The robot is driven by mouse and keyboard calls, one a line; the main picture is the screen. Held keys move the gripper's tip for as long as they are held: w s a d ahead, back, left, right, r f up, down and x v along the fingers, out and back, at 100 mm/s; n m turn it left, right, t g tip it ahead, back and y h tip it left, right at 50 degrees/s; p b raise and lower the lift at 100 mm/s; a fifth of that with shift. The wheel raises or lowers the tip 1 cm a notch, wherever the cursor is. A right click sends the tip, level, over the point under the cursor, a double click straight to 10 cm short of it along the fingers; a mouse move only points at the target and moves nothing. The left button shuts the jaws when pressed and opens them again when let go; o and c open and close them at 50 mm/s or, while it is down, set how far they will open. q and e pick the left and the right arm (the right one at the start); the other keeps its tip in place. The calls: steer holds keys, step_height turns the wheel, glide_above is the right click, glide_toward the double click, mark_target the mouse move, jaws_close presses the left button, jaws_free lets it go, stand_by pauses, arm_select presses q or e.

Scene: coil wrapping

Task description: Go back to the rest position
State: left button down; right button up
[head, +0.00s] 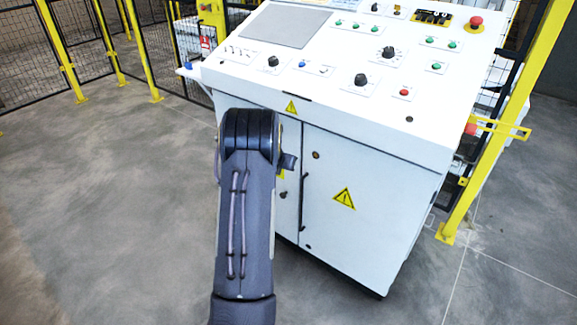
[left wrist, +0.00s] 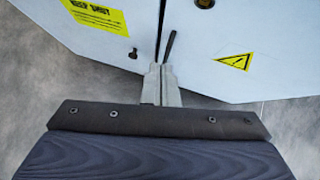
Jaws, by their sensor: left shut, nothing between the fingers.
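My left gripper (left wrist: 160,72) shows in the left wrist view with its two grey fingers together and nothing between them. It points at the front of a white control cabinet (left wrist: 95,45), near the gap between the doors and a dark handle (left wrist: 170,46). I cannot tell whether the fingertips touch the cabinet. In the head view one of my arms rises from the bottom middle in front of the cabinet (head: 375,185), and its gripper is hidden. My right gripper is in neither view.
The cabinet's sloped top carries knobs, buttons and a red emergency stop (head: 476,21). A dark door handle (head: 303,200) stands out from its front. Yellow posts (head: 64,50) with mesh fencing stand behind. The grey floor (head: 100,220) at the left is clear.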

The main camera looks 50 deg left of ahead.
arm_select(q)
steer(key=shift+a+v, duration=0.2)
steer(key=shift+v, duration=2.15)
steer(key=shift+s, duration=0.1)
